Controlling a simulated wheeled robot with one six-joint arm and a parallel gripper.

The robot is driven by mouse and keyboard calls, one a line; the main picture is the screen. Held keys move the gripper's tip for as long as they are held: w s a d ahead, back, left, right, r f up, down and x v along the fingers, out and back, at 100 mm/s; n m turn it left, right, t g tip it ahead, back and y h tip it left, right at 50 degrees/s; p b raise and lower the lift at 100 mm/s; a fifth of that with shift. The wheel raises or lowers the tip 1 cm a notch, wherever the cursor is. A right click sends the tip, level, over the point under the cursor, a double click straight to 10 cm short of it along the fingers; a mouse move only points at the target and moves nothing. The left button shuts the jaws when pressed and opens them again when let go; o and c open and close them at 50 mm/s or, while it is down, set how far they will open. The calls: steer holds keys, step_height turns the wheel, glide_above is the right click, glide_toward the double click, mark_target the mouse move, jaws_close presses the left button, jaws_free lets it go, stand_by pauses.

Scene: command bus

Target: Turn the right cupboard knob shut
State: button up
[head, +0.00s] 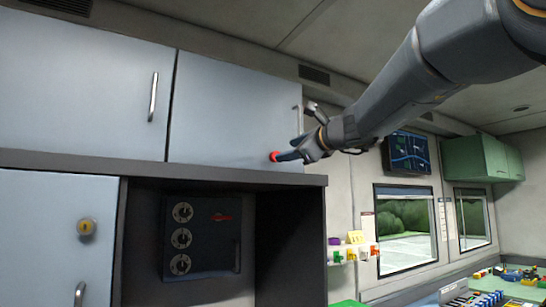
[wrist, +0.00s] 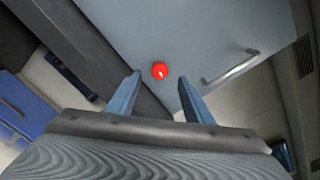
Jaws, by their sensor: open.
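The right overhead cupboard door (head: 225,110) is pale blue-grey and looks flush in its frame in the head view. A red knob (head: 274,157) sits at its lower right corner. In the wrist view the knob (wrist: 159,70) is round with a small pale mark, and its turn position cannot be told. My gripper (head: 288,154) is at the knob, coming from the right. In the wrist view its two blue-grey fingers are spread, and the knob shows between their tips. Whether they touch it cannot be told.
A bar handle (wrist: 231,67) is on the same door, right of the knob in the wrist view. The left overhead door (head: 80,90) has its own handle. Below is a dark recess with a dial panel (head: 202,238) and a lower door with a yellow knob (head: 86,227).

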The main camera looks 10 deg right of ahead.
steer(key=shift+d+f+p+x, duration=0.1)
steer(key=shift+p+x, duration=0.5)
steer(key=shift+x, duration=1.15)
steer(key=shift+d+f+p+x, duration=0.15)
steer(key=shift+p+x, duration=0.45)
steer(key=shift+x, duration=1.2)
steer(key=c, duration=1.1)
